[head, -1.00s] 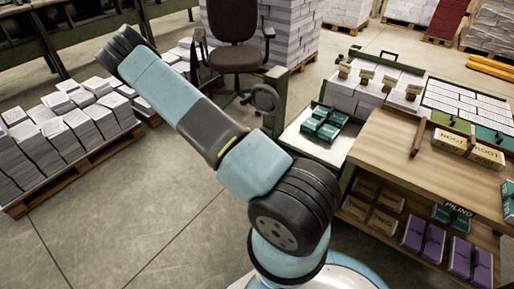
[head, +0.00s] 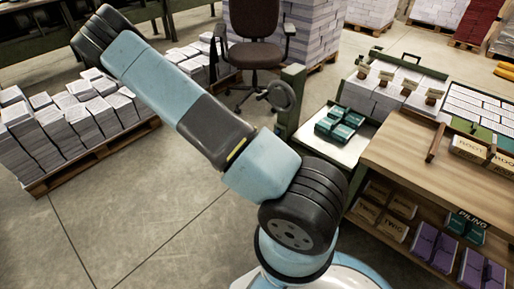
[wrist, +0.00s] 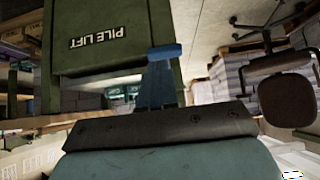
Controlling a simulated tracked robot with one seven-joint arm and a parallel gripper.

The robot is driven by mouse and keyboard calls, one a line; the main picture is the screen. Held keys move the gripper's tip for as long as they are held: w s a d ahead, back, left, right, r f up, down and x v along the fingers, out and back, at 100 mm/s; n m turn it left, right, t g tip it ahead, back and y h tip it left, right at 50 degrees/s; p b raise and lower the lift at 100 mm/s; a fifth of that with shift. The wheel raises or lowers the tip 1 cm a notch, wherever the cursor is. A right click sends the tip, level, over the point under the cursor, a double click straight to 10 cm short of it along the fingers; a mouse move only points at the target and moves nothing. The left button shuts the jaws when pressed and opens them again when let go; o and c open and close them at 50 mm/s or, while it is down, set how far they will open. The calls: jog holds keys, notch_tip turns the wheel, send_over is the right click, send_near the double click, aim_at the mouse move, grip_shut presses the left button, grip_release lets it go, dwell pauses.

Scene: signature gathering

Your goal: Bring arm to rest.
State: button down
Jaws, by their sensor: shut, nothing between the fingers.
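My gripper (wrist: 165,52) shows in the wrist view as narrow blue fingers beyond a dark plate with screws. The fingers are together with nothing seen between them. They point toward a green panel (wrist: 75,75) lettered "PILE LIFT", which appears upside down; I cannot tell the gap. In the head view my arm (head: 175,90) rises from the lower middle toward the upper left, and the gripper is out of sight there.
A wooden bench (head: 430,170) with boxes on its shelf stands at right. A brown chair (head: 256,55) and a green post with a handwheel (head: 283,95) are behind my arm. Paper stacks (head: 65,130) lie on a pallet at left. The floor (head: 130,220) at lower left is clear.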

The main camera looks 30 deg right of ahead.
jog(key=shift+a+r, duration=0.15)
jog(key=shift+a, duration=0.15)
jog(key=shift+s, duration=0.1)
jog(key=w+a+r+n+y, duration=0.15)
jog(key=a+r+y, duration=0.25)
jog(key=a+r, duration=0.4)
jog(key=a+r+n+y, duration=0.25)
jog(key=a+r, duration=0.25)
jog(key=r, duration=0.5)
jog(key=s+a+r+n+t+y, duration=0.1)
jog(key=s+a+r+n+y, duration=0.15)
jog(key=r, duration=0.55)
jog(key=s+a+r+n+y, duration=0.1)
jog(key=s+r+n, duration=0.15)
jog(key=r, duration=0.65)
jog(key=s+r+n+t, duration=0.1)
jog(key=s+r+n, duration=0.1)
jog(key=s+r, duration=0.5)
jog(key=s+r+n+h, duration=0.1)
jog(key=s+r+n, duration=0.2)
jog(key=s+r, duration=0.4)
jog(key=s, duration=0.5)
jog(key=shift+s+d+r+t+h, duration=0.2)
jog(key=shift+d+r+t+h, duration=0.1)
jog(key=shift+d+r+t, duration=0.1)
